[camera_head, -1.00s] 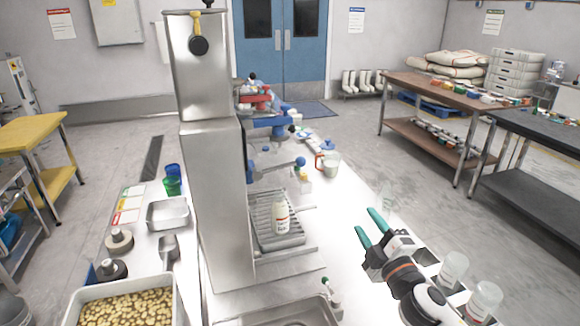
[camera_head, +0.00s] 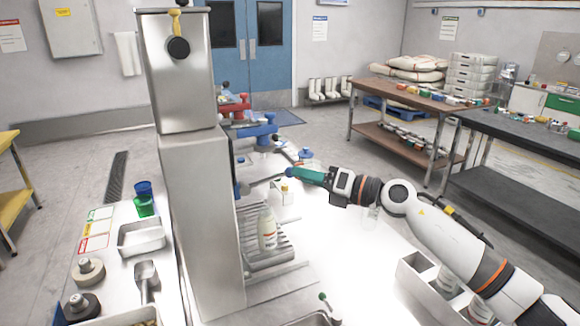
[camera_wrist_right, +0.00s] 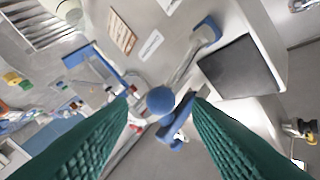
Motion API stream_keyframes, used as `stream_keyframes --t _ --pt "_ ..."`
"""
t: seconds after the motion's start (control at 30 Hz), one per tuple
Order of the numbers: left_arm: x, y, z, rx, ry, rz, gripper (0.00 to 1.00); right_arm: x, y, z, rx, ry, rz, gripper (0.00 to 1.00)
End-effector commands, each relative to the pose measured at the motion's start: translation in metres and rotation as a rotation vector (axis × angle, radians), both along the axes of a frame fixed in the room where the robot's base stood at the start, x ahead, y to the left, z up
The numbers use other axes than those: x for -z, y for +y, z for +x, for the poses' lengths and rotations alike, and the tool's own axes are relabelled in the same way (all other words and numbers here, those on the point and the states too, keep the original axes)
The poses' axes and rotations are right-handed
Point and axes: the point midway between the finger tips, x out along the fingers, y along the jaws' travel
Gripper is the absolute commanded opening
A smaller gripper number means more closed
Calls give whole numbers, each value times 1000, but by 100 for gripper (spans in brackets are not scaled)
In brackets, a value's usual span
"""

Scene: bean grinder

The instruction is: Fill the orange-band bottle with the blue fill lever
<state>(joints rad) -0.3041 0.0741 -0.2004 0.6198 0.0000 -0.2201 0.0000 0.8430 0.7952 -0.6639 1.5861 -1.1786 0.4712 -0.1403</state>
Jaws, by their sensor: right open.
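A white bottle (camera_head: 267,230) with a small reddish-orange mark stands upright on the slatted tray (camera_head: 254,262) of the tall steel machine (camera_head: 195,190). My right gripper (camera_head: 292,174), with green fingers, is open at spout height, right of the machine and beyond the bottle. Its fingers point left toward the machine. In the right wrist view a blue ball knob (camera_wrist_right: 160,100) on a blue lever shows between the fingertips; I cannot tell whether they touch it. In the head view the fingers largely hide this knob. My left gripper is not in view.
Another blue part (camera_head: 258,130) and a red part (camera_head: 235,104) stick out of the machine higher up. A metal pan (camera_head: 141,237) and a scoop (camera_head: 146,280) lie left of the machine.

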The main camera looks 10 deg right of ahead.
Motion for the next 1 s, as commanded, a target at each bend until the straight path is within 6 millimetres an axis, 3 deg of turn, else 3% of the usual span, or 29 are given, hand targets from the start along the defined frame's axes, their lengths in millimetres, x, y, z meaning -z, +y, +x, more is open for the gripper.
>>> stream_keyframes --t 0.23,0.63,0.67,0.93,1.0 --pt "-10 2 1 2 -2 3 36 -2 28 24 -1 -1 2 45" --pt "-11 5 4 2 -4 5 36 1 34 30 0 0 0 45" --pt "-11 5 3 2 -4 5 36 1 34 30 0 0 0 44" --pt "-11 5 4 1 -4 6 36 1 34 30 0 0 0 0" --pt "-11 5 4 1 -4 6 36 1 34 30 0 1 -1 0"
